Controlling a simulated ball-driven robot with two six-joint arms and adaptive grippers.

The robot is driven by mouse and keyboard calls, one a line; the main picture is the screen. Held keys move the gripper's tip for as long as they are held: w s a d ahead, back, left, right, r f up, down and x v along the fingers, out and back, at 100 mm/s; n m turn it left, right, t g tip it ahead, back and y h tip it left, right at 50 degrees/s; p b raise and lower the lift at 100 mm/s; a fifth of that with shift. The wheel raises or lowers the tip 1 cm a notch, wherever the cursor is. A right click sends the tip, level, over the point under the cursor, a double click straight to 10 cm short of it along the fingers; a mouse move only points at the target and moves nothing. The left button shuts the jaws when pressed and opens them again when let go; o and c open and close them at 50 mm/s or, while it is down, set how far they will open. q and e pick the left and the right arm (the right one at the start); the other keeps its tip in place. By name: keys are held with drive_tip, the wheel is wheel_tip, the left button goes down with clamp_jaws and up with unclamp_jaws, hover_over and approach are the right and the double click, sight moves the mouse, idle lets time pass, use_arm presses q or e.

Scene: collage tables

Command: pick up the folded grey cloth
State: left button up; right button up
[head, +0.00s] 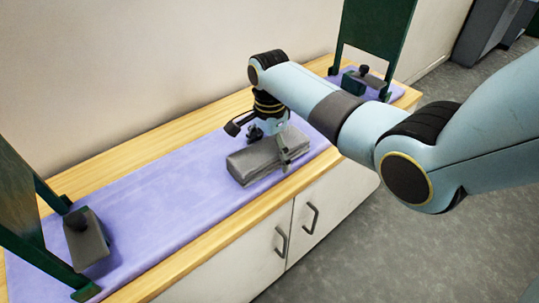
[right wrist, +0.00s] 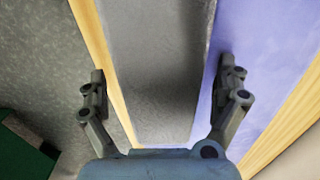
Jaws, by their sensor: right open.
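The folded grey cloth (head: 252,165) is a flat, block-like bundle on a lavender runner (head: 170,200), near the front edge of the wooden counter. My right gripper (head: 268,143) is directly over it in the head view, its fingers spread and partly covering it. In the right wrist view the cloth (right wrist: 160,95) lies lengthwise between the two open fingers of the gripper (right wrist: 162,76), with a gap on each side. Nothing is in the grip. I cannot tell the exact height above the cloth. My left gripper is not in view.
A dark green stand (head: 22,205) is at the left end and another (head: 375,30) at the far right end. The wooden counter (head: 215,268) has white cabinet doors with handles below. A wall runs behind. The runner's middle is clear.

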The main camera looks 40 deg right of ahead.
drive_tip(key=shift+c, duration=0.3)
drive_tip(key=c, duration=1.2)
drive_tip(key=shift+r, duration=0.2)
